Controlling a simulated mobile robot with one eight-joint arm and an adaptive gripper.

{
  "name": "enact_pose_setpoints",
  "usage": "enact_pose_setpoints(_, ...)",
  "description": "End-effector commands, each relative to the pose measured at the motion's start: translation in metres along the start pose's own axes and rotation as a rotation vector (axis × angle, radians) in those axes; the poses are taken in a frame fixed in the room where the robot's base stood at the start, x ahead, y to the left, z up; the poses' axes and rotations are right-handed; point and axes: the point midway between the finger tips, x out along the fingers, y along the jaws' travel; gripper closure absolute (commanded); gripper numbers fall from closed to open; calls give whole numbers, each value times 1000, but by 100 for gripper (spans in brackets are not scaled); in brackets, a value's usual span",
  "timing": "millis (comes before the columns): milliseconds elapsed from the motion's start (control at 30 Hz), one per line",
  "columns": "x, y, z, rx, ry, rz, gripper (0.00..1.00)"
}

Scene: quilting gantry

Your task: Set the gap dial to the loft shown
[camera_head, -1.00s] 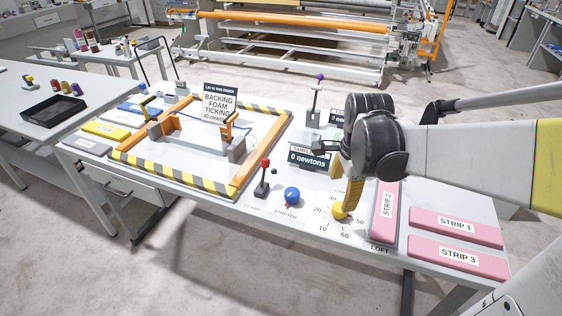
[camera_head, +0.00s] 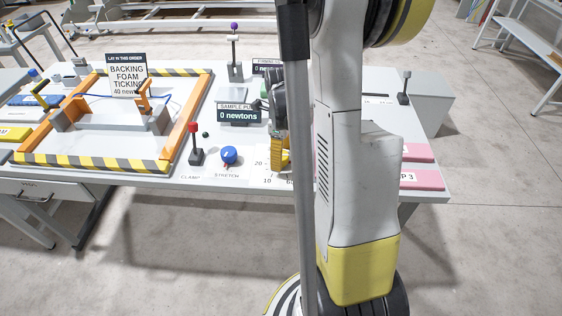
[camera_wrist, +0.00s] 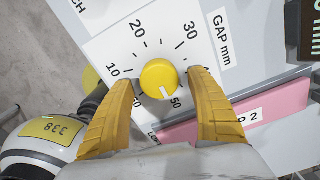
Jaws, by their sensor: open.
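The yellow gap dial (camera_wrist: 160,78) sits on a white plate (camera_wrist: 105,47) marked "GAP mm" in the wrist view. Its white pointer line faces down and slightly right, close to the 50. The 10, 20, 30 and 50 are readable; other numbers are hidden by the fingers. My gripper (camera_wrist: 161,80) is open, its yellow fingers on either side of the dial; whether they touch it I cannot tell. In the head view my gripper (camera_head: 280,153) is at the dial plate, and the dial is hidden. I see no readable loft value.
A blue stretch knob (camera_head: 229,155) and red-topped clamp lever (camera_head: 195,145) stand just left. The sample display (camera_head: 238,115) reads 0 newtons. Pink strips lie beside the dial, including STRIP 3 (camera_head: 422,180). A striped frame (camera_head: 95,163) with an order sign (camera_head: 126,75) is further left.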

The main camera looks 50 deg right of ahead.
Motion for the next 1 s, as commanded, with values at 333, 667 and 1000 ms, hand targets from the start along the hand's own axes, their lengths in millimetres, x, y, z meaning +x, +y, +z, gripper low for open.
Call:
enact_pose_setpoints(333,14,0,0,-1,0,0,33)
enact_pose_setpoints(667,14,0,0,-1,0,0,86)
enact_pose_setpoints(1000,14,0,0,-25,0,0,87)
